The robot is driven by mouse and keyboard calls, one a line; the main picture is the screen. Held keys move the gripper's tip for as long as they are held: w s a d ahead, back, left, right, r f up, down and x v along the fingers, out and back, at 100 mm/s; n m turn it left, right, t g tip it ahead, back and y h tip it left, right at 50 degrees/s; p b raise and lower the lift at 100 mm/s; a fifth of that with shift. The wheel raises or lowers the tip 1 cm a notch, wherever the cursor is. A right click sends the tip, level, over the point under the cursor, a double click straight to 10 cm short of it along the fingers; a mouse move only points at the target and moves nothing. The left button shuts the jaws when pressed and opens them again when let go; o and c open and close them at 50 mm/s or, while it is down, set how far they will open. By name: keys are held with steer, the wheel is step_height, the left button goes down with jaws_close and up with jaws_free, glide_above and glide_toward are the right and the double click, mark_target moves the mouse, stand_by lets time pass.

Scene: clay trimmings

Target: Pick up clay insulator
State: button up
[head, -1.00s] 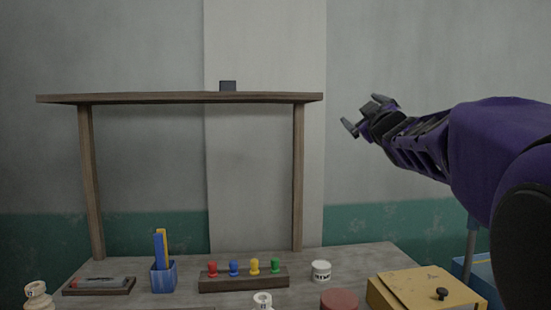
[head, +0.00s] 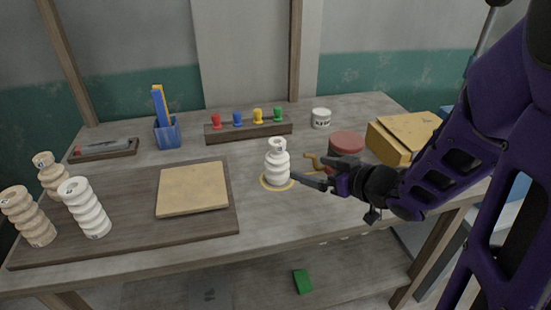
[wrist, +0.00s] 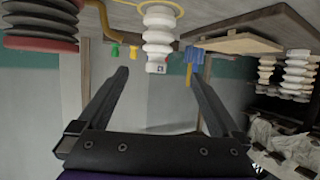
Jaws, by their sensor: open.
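A white ribbed insulator (head: 277,165) stands upright on the table inside a yellow ring (head: 264,184). It also shows in the wrist view (wrist: 158,28), above and between my finger tips. My gripper (head: 308,169) is just to its right in the head view, with its fingers spread and empty. The same open fingers show in the wrist view (wrist: 159,75). Another white insulator (head: 85,208) and two tan ones (head: 28,216) (head: 52,177) stand at the left, on or by a dark board (head: 200,225). Whether a finger touches the ringed insulator is unclear.
A red-topped round container (head: 346,143) and a yellow box (head: 405,135) stand close behind my gripper. A curved orange thing lies near my fingers. Behind are a peg rack (head: 249,131), a blue holder (head: 167,134) and a white jar (head: 321,118). A tan slab (head: 192,189) lies left.

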mark_target(283, 158)
steer(key=b+x, duration=0.2)
steer(key=x, duration=1.3)
steer(key=shift+w+f+b, duration=0.15)
steer(key=shift+w+b, duration=0.25)
steer(key=shift+w, duration=0.1)
jaws_close()
